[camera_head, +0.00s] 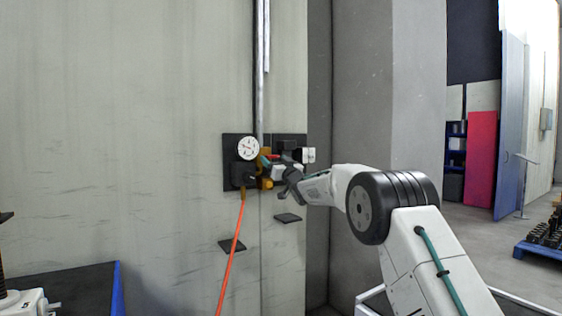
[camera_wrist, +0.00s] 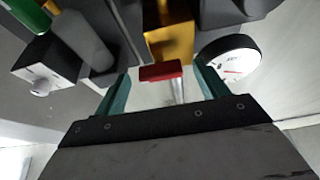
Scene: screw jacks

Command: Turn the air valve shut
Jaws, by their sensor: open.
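The air valve has a red handle (camera_wrist: 161,72) and a brass-yellow body (camera_wrist: 168,38). In the wrist view the handle shows end-on between my two teal fingers, with a gap on each side. In the head view the valve body (camera_head: 266,183) is on a dark wall panel, and only a bit of the red handle (camera_head: 274,156) shows above my gripper. My gripper (camera_head: 276,169) is open at the panel; it also shows in the wrist view (camera_wrist: 162,86). I cannot tell how deep the handle sits between the fingers.
A round white gauge (camera_head: 248,148) sits left of the valve; it shows at right in the wrist view (camera_wrist: 232,62). An orange hose (camera_head: 232,255) hangs below it. Two dark ledges (camera_head: 288,217) (camera_head: 231,245) jut out below.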

